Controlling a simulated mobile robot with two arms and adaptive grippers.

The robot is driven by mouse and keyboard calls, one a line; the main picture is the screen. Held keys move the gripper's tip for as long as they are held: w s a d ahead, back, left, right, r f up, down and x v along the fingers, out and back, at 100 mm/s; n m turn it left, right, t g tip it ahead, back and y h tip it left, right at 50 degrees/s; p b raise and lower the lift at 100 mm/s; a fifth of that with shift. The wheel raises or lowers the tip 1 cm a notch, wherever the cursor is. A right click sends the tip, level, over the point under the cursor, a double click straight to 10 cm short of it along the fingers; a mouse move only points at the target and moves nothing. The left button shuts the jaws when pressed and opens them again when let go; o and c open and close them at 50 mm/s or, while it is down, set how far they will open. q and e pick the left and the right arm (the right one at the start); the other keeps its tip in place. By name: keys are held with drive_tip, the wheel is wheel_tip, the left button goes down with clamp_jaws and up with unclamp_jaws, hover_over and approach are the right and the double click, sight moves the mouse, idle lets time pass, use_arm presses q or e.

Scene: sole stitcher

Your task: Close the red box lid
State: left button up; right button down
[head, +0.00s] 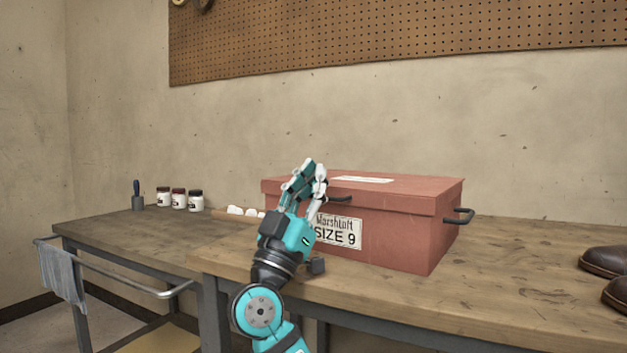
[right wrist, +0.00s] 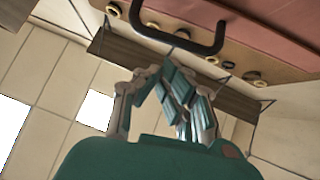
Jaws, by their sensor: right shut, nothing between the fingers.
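The red box (head: 405,240) stands on the wooden workbench, with a label reading SIZE 9 on its front. Its red lid (head: 415,188) lies flat across the top, with no gap visible along the front or right edge. My right gripper (head: 312,168) is shut and empty, pointing up in front of the box's left front part. It hides part of the front and of the dark front handle (head: 341,199). In the right wrist view the shut fingers (right wrist: 172,82) are below a dark handle (right wrist: 182,42) on a red surface. I cannot tell whether they touch the box. My left gripper is out of view.
A dark side handle (head: 460,216) sticks out at the box's right. Brown shoes (head: 606,262) stand at the bench's right end. Several small jars (head: 179,199) and a tray with white items (head: 238,212) are to the left. The bench (head: 500,290) is clear between box and shoes.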

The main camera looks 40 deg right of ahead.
idle(0.4)
wheel_tip(320, 180, up, 10)
idle(0.5)
